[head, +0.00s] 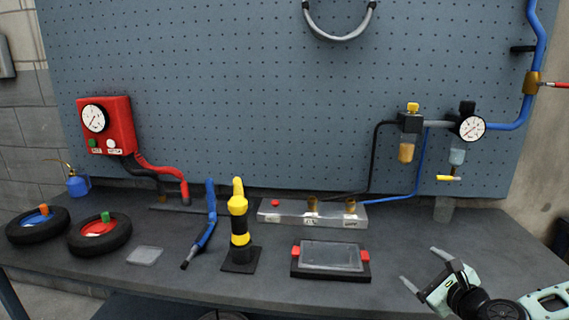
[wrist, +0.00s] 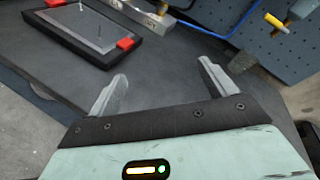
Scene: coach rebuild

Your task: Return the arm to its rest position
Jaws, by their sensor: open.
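My gripper (head: 423,271) is at the lower right of the head view, over the right front part of the grey workbench (head: 400,232). Its two fingers are spread wide with nothing between them. In the wrist view my gripper (wrist: 162,82) shows both fingertips apart, with bare bench top beyond them. A black-framed tray with red end blocks (head: 330,259) lies to the left of my gripper, apart from it. It also shows at the upper left of the wrist view (wrist: 70,45).
A metal block (head: 312,213) stands behind the tray. A blue pegboard (head: 270,95) closes the back.

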